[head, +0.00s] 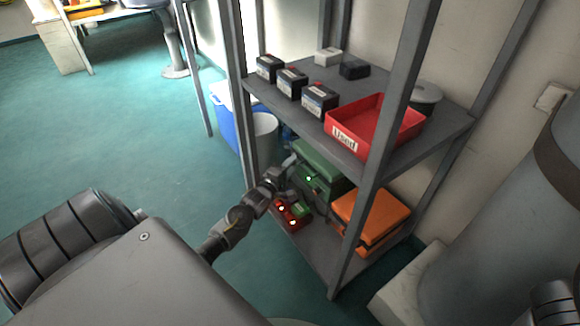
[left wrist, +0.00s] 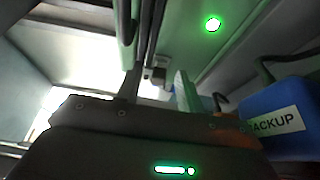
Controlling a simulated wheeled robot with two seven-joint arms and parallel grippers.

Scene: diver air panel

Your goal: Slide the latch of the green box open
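The green box (head: 322,160) stands on the lower shelf of the grey rack, its lid facing up. A small green light (head: 309,179) shows at its front. My left gripper (head: 284,180) is at the box's left front corner, close to it; I cannot tell whether they touch. The latch cannot be made out. Whether the fingers are open or shut is unclear. My right gripper is not in view.
An orange box (head: 370,215) stands right of the green box, and a red unit with lights (head: 291,213) is in front of it. The upper shelf holds a red tray (head: 350,125) and several small boxes. A blue box marked BACKUP (left wrist: 275,122) shows in the left wrist view.

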